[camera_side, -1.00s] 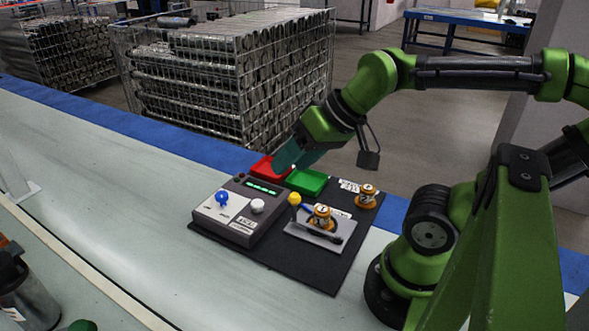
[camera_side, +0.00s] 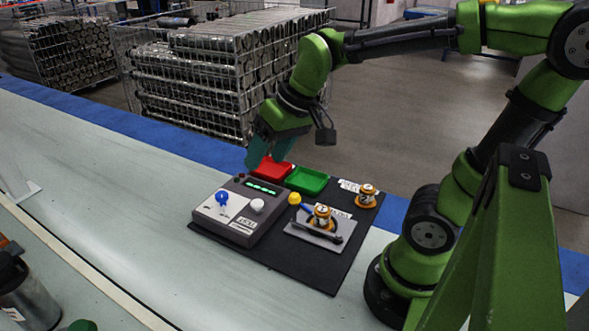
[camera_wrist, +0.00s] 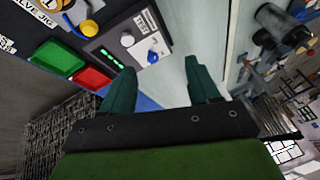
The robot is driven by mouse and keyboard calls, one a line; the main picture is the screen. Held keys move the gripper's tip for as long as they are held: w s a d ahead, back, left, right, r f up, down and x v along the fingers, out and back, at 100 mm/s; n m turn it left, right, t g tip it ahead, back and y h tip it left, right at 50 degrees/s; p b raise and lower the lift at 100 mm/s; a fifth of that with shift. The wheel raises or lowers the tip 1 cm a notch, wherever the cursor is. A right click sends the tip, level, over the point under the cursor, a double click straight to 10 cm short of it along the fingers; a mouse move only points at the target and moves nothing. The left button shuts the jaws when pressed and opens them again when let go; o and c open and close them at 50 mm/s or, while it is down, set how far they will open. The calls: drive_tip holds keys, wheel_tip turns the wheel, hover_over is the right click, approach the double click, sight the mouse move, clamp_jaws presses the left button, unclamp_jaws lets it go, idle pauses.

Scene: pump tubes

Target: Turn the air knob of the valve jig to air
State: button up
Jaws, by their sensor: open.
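A dark grey box (camera_side: 240,226) with a lit green display stands on a black mat. Its pale panel carries a blue knob (camera_side: 222,198), and a white knob (camera_side: 257,206) sits beside it. The blue knob also shows in the wrist view (camera_wrist: 153,57), beyond and between my fingertips. On the mat, a light plate (camera_side: 299,233) bears an orange-and-white part (camera_side: 322,218) and a lever with a yellow ball (camera_side: 294,198). My gripper (camera_side: 253,163) is open and empty, above the box's far edge, touching nothing visible.
A second orange part (camera_side: 367,196) stands at the mat's right. The pale table left of the box is clear. A wire cage of metal tubes (camera_side: 235,70) stands behind.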

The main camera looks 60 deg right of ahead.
sight(221, 194)
drive_tip(key=w+d+f+n+g+h, duration=0.1)
drive_tip(key=w+n+g, duration=0.2)
drive_tip(key=w+n, duration=0.4)
drive_tip(key=w+d+n+g+h, duration=0.1)
drive_tip(key=w+d+n+g, duration=0.1)
drive_tip(key=w+n, duration=0.5)
drive_tip(key=f, duration=0.5)
drive_tip(key=w+f+m, duration=0.1)
drive_tip(key=f, duration=0.4)
drive_tip(key=w+f+m, duration=0.1)
drive_tip(key=f, duration=0.5)
drive_tip(key=shift+w+a, duration=0.15)
drive_tip(key=shift+w, duration=0.05)
drive_tip(key=shift+c, duration=0.2)
drive_tip(key=c, duration=1)
